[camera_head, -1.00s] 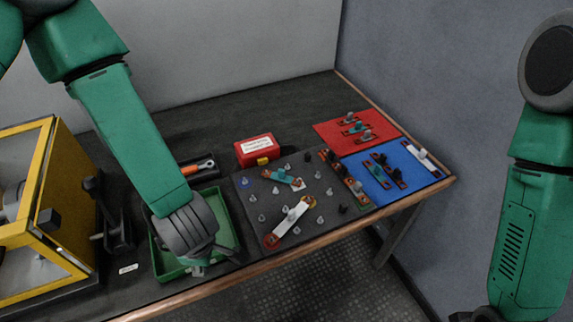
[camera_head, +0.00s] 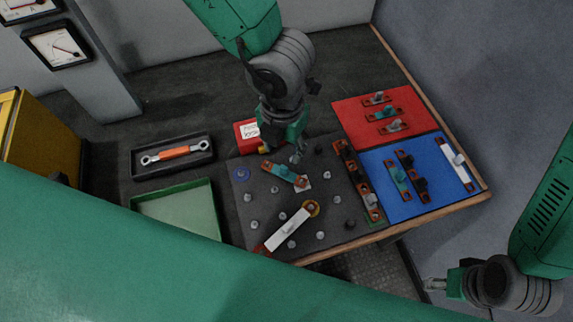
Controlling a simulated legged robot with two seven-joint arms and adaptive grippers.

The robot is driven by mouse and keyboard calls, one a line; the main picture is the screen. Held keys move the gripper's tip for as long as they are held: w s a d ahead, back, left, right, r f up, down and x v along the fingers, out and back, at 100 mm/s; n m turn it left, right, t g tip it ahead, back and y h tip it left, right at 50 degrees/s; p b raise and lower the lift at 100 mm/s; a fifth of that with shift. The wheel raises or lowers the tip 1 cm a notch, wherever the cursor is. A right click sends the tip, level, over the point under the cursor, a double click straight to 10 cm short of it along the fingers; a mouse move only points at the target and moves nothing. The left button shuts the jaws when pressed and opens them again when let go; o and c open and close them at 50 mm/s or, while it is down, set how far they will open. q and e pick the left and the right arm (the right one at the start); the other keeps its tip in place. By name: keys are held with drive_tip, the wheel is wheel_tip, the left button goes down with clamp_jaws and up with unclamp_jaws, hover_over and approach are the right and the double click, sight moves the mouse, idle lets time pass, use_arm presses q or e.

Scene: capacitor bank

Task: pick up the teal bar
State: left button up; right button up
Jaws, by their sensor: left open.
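A teal bar (camera_head: 284,174) with copper-coloured ends lies slantwise on the dark pegboard (camera_head: 240,208), its right end by a small white label. My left gripper (camera_head: 290,151) is open, pointing down just behind and above this bar. It looks empty; I cannot tell its exact height. Other teal pieces lie on the red mat (camera_head: 349,110) and the blue mat (camera_head: 433,198). My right gripper (camera_head: 437,284) is low at the right, away from the bench and small in view; its jaws are unclear.
A white bar (camera_head: 288,230) lies on several pegs near the board's front. A red box (camera_head: 243,133) stands behind the board. A green tray (camera_head: 181,206) and a dark tray with an orange-handled wrench (camera_head: 176,153) are left. My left arm's link covers the lower left.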

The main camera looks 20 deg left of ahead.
sight(283, 168)
use_arm(q)
drive_tip(key=f, duration=0.4)
drive_tip(key=shift+w+f, duration=0.25)
drive_tip(key=shift+f, duration=0.05)
drive_tip(key=shift+s+f+b, duration=0.15)
drive_tip(key=shift+f+b, duration=0.2)
drive_tip(key=shift+f, duration=0.3)
wheel_tip(283, 168, down, 4)
drive_tip(key=shift+a+f, duration=0.1)
clamp_jaws()
